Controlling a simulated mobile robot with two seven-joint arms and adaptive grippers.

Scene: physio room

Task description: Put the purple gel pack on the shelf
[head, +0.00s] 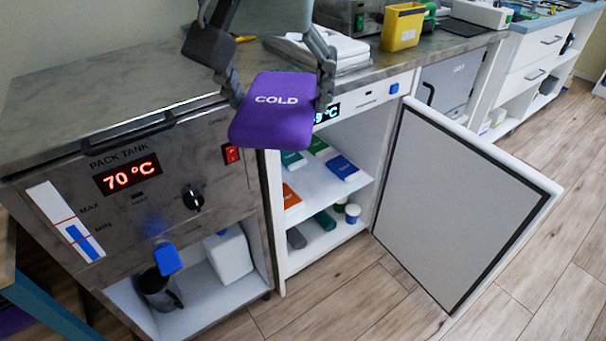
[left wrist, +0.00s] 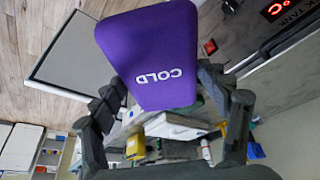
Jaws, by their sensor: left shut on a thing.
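The purple gel pack (head: 275,118), marked COLD, is held by my left gripper (head: 278,85) in the head view, up in front of the counter. The pack (left wrist: 150,55) also shows large in the left wrist view, between the fingers of the left gripper (left wrist: 165,105). The open cabinet has a white shelf (head: 318,195) with orange, green and blue packs lying on it. The held pack is above and in front of the cabinet's upper left part and hides some of it. My right gripper is not in view.
The cabinet door (head: 455,200) stands wide open to the right. The pack tank (head: 135,180), reading 70 °C, is on the left. White towels (head: 340,50) and a yellow container (head: 403,27) sit on the counter. Cups and rolls lie on the cabinet's lower level.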

